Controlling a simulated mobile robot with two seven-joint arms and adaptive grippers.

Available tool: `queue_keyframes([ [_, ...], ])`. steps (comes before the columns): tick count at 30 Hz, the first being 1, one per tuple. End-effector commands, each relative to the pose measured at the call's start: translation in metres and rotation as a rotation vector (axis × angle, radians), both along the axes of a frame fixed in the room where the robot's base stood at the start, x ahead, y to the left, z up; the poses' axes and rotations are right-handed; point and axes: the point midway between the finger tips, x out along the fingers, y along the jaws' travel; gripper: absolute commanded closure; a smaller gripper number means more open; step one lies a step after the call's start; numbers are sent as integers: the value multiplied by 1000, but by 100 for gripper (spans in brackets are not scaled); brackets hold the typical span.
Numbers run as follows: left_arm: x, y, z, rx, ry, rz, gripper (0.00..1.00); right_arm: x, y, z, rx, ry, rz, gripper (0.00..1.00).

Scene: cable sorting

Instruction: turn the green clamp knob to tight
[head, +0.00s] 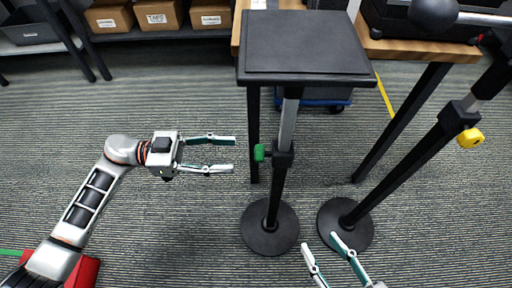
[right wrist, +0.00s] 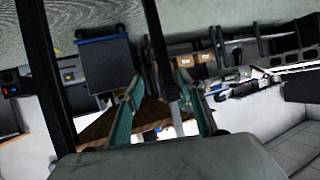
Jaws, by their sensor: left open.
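The green clamp knob (head: 259,152) sits on the left side of a dark collar (head: 283,158) on the pole of a black-topped stand (head: 305,45). My left gripper (head: 234,154) is open and level with the knob, its fingers pointing right at it. A small gap shows between the fingertips and the knob; nothing is between the fingers. My right gripper (head: 320,242) is open and empty at the bottom of the head view, below and right of the knob. Its two fingers also show in the right wrist view (right wrist: 160,100), where I cannot make out the green knob.
A second stand with a yellow knob (head: 469,138) leans in at the right, its round base (head: 345,225) beside the first stand's base (head: 270,228). Cardboard boxes (head: 160,15) sit on a shelf at the back left. A wooden table (head: 420,48) is behind.

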Motion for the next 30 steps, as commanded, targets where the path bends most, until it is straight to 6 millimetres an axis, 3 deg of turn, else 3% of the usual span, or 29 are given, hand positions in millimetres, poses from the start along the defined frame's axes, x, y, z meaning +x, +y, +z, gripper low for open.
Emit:
queue_keyframes([
  [12, 0, -60, 0, -5, -3, 3, 55, 1, 6, 1, 45, 1, -10, 61],
  [25, 0, -71, 2, -2, -6, 4, 55, 0, 10, 2, 69, 2, -15, 61],
  [30, 0, -71, 2, -2, -6, 4, 93, 0, 10, 2, 68, 2, -15, 61],
])
